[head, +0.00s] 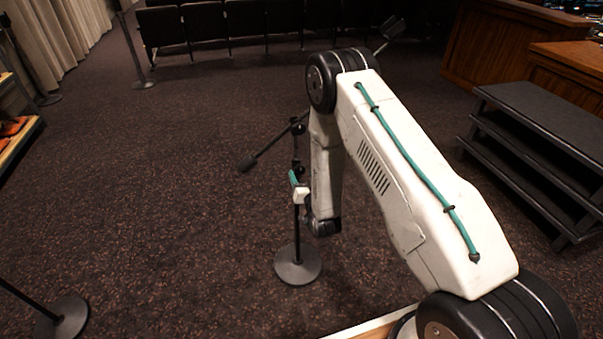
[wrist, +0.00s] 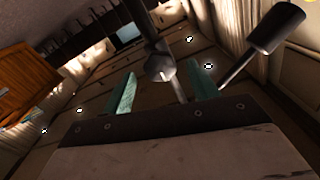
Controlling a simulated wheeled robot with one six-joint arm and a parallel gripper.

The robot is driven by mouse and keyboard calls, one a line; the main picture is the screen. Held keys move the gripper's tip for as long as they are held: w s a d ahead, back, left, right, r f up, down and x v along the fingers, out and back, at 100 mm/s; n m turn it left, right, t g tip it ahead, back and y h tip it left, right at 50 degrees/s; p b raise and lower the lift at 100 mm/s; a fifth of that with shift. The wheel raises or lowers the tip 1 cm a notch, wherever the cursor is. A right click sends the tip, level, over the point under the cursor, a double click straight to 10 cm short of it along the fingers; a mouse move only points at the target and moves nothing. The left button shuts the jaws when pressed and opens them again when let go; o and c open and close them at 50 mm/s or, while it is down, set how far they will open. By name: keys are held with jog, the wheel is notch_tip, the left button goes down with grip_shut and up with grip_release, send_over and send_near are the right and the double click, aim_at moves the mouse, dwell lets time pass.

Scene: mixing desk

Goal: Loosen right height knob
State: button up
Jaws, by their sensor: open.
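A black stand (head: 298,264) with a round base stands upright on the carpet in the head view. A slanted boom crosses its upper part, with a dark cylinder (head: 247,163) on its lower end. My gripper (head: 294,180) is beside the upright pole. In the wrist view, a rounded grey knob-like piece (wrist: 160,68) on the pole shows between the open teal fingers of my gripper (wrist: 162,75). I cannot tell whether a finger touches it. The dark cylinder (wrist: 275,27) also shows at upper right. My arm hides part of the stand in the head view.
Another stand base (head: 62,318) is at lower left, and one (head: 143,84) is near the row of dark seats (head: 225,22). Dark steps (head: 540,140) and a wooden desk (head: 500,45) are at right.

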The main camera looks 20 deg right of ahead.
aim_at(300, 170)
jog(key=shift+w, duration=1.15)
jog(key=shift+c, duration=0.3)
jog(key=c, duration=0.9)
jog(key=shift+c, duration=0.2)
